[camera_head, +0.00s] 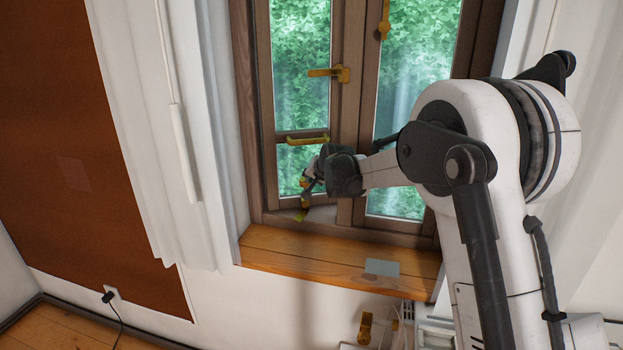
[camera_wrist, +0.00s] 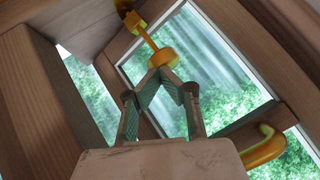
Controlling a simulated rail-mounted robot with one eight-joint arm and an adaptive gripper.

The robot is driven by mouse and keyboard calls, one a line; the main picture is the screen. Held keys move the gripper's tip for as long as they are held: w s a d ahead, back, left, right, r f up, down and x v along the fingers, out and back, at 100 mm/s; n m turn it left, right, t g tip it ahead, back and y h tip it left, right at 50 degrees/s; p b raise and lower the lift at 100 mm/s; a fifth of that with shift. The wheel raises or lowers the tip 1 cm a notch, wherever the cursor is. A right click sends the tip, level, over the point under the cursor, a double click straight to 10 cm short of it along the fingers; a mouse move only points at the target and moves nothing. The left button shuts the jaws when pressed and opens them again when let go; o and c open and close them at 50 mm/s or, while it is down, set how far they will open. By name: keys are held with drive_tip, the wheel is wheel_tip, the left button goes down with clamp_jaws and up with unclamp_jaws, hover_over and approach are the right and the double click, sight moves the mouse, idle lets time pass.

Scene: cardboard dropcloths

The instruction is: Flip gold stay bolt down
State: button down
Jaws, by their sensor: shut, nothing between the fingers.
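The gold stay bolt shows in the wrist view as a rod with a round end (camera_wrist: 162,57), running up and left to a gold bracket at the top. In the head view, gold parts (camera_head: 301,215) show low on the left window sash, partly hidden by my gripper. My gripper (camera_wrist: 158,74) is shut and empty. Its fingertips meet right by the round end of the bolt; I cannot tell whether they touch it. In the head view my gripper (camera_head: 307,186) is at the lower left pane, and its fingers are small and partly hidden.
A gold handle (camera_wrist: 264,148) is at the right in the wrist view. The head view shows more gold handles (camera_head: 328,73) on the wooden window frame. A wooden sill (camera_head: 300,257) with a grey plate (camera_head: 382,267) lies below. A white curtain (camera_head: 160,130) hangs left.

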wheel_tip(320, 180, down, 3)
drive_tip(key=shift+r+b, duration=0.15)
drive_tip(key=shift+b, duration=0.3)
drive_tip(key=shift+r, duration=0.1)
drive_tip(key=p+v, duration=0.2)
drive_tip(key=v, duration=0.8)
